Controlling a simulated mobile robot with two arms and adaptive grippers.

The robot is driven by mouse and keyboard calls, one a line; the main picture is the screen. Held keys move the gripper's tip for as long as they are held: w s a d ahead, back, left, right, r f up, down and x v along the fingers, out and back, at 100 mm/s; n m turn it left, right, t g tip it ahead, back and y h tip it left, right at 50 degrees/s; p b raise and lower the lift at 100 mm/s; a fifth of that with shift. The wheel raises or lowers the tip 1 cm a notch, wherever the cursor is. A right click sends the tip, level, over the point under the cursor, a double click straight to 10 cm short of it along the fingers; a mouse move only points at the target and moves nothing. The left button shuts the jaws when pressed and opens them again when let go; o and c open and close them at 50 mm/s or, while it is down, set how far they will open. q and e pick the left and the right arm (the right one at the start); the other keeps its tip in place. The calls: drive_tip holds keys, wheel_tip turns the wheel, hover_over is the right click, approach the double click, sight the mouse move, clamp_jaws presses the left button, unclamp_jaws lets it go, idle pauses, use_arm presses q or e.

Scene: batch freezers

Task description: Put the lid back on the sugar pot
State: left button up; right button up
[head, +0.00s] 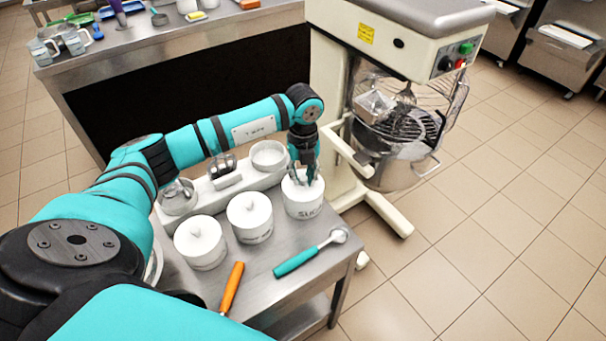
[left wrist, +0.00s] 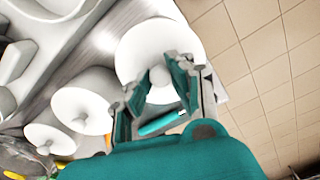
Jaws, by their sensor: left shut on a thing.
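The sugar pot (head: 304,208) is white with dark lettering and stands at the right end of a row of white pots on the steel table. Its white lid (left wrist: 140,48) is level over the pot's mouth, at the rim; I cannot tell whether it is fully seated. My left gripper (head: 306,180) points down over the pot. In the left wrist view its fingers (left wrist: 160,88) are shut on the lid's round knob (left wrist: 160,75). My right gripper is not in view.
Two lidded white pots (head: 200,246) (head: 250,219) stand left of the sugar pot. A teal-handled scoop (head: 298,260) and an orange-handled tool (head: 232,288) lie in front. Behind is a white tray (head: 208,192) with a bowl (head: 269,156). A mixer (head: 390,130) stands close to the right.

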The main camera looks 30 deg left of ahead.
use_arm(q)
drive_tip(key=shift+f, duration=0.1)
idle(0.7)
drive_tip(key=o, duration=1.4)
drive_tip(key=shift+c, duration=0.2)
drive_tip(key=shift+r+p, duration=2.45)
drive_tip(key=shift+r, duration=1.1)
drive_tip(key=shift+c, duration=0.3)
clamp_jaws()
